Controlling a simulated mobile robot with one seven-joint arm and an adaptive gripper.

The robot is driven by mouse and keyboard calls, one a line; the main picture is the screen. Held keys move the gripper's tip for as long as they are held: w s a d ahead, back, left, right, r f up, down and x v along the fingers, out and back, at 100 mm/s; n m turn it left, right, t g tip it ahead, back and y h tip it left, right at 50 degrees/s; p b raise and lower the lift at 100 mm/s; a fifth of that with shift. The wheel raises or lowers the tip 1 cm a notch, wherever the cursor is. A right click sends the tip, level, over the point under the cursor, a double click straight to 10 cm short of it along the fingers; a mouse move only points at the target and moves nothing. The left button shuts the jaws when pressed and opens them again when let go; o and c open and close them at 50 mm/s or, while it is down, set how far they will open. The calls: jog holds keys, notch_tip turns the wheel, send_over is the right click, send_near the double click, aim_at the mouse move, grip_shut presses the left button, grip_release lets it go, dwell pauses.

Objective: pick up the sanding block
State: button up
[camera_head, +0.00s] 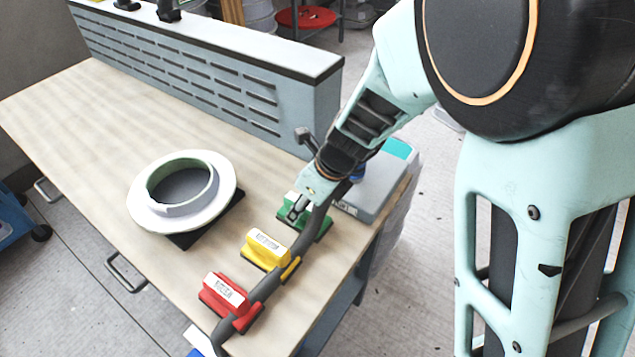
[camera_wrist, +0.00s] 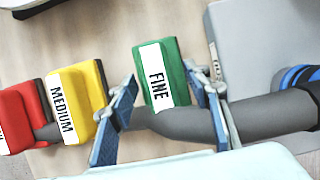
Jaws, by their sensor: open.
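A green sanding block (camera_head: 318,228) labelled FINE lies near the table's right edge; it shows in the wrist view (camera_wrist: 172,62) too. A yellow block (camera_head: 265,249) marked MEDIUM (camera_wrist: 88,88) and a red block (camera_head: 228,296), cut off in the wrist view (camera_wrist: 22,100), lie in a row with it. My gripper (camera_head: 298,210) is open over the green block. In the wrist view its blue-grey fingers (camera_wrist: 162,86) stand on either side of the green block, the left one between green and yellow. Whether they touch it, I cannot tell.
A grey hose (camera_head: 270,283) runs along the row and crosses by the green block's near end (camera_wrist: 190,122). A grey box (camera_head: 375,190) stands close on its right. A white ring mould (camera_head: 220,195) lies left on the wooden table (camera_head: 90,120). A vented panel (camera_head: 200,75) backs it.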

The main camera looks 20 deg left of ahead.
jog(key=shift+f, duration=0.25)
dwell(0.4)
jog(key=c, duration=0.8)
jog(key=shift+c, duration=0.3)
